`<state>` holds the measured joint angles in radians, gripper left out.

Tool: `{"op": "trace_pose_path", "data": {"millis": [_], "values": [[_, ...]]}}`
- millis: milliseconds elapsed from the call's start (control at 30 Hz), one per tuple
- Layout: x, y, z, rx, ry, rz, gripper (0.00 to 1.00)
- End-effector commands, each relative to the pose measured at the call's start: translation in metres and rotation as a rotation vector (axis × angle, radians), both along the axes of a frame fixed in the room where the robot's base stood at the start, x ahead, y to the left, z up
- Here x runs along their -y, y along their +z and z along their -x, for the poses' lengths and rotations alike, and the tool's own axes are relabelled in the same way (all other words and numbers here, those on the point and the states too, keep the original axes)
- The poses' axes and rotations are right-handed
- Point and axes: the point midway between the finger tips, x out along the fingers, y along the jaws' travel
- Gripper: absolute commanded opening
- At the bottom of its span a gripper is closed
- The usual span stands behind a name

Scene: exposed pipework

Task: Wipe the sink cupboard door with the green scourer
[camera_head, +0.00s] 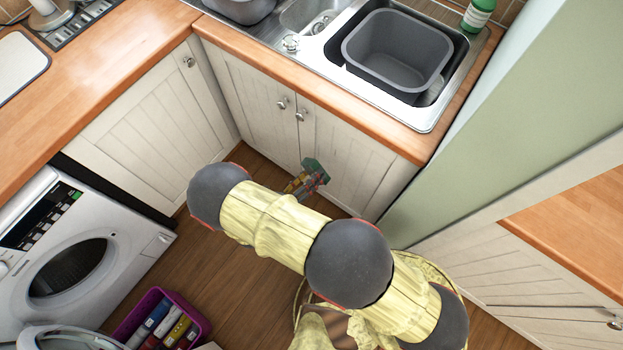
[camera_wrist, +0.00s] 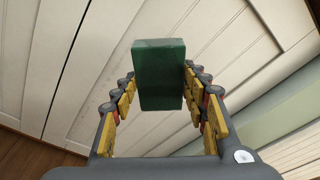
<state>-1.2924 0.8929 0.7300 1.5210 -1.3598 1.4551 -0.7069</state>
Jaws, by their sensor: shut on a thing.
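The green scourer (camera_wrist: 158,75) is a dark green block held between the two fingers of my gripper (camera_wrist: 158,88) in the wrist view. My gripper is shut on it. In the head view the scourer (camera_head: 316,168) shows at the end of my gripper (camera_head: 308,180), in front of the lower part of the sink cupboard doors. The sink cupboard door (camera_head: 345,155) is cream and panelled, with a round knob near its upper left. The wrist view shows the panelled door (camera_wrist: 90,65) behind the scourer. I cannot tell whether the scourer touches the door.
The sink (camera_head: 400,50) holds a grey basin above the cupboard, set in a wooden worktop (camera_head: 355,120). A pale green panel (camera_head: 500,130) stands close on the right. A washing machine (camera_head: 75,255) and a purple crate (camera_head: 200,322) are at lower left. Wooden floor (camera_head: 225,265) lies between.

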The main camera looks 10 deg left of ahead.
Motion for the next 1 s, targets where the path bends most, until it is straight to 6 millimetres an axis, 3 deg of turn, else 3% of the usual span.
{"op": "trace_pose_path", "data": {"millis": [167, 700, 1000], "values": [[0.002, -0.002, -0.006, 0.002, -0.002, 0.0, 0.24], [0.021, -0.002, -0.049, 0.001, -0.002, 0.001, 0.24], [0.023, -0.002, -0.056, 0.001, 0.0, 0.001, 0.24]]}}
